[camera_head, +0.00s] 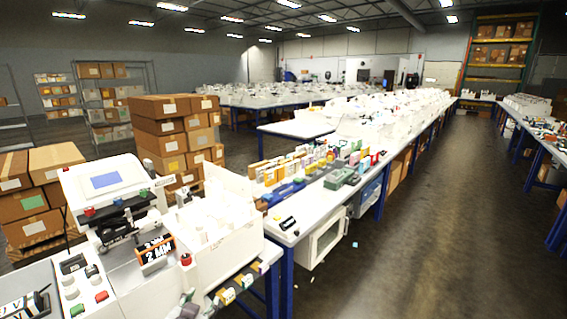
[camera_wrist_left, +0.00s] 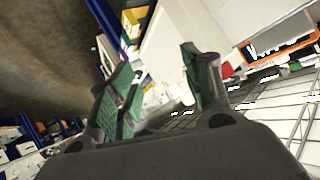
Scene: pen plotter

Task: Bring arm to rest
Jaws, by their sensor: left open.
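My left gripper (camera_wrist_left: 158,72) shows close up in the left wrist view. Its dark fingers with green pads stand apart, and I see nothing held between them. In the head view I cannot clearly pick out its fingers among the dark parts at the lower left. A white machine (camera_head: 152,292) stands there, with a grey-blue screen (camera_head: 106,180) and an orange-framed black display (camera_head: 155,250). An orange-framed panel (camera_wrist_left: 282,36) also shows at the upper right of the left wrist view, apart from the fingers. My right gripper is in neither view.
A white bin (camera_head: 232,238) of pale items stands right of the machine. A long white-topped table (camera_head: 300,222) with small boxes runs away behind it. Stacked cardboard boxes (camera_head: 165,128) stand at the left. The floor aisle (camera_head: 410,235) at the right is mostly clear.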

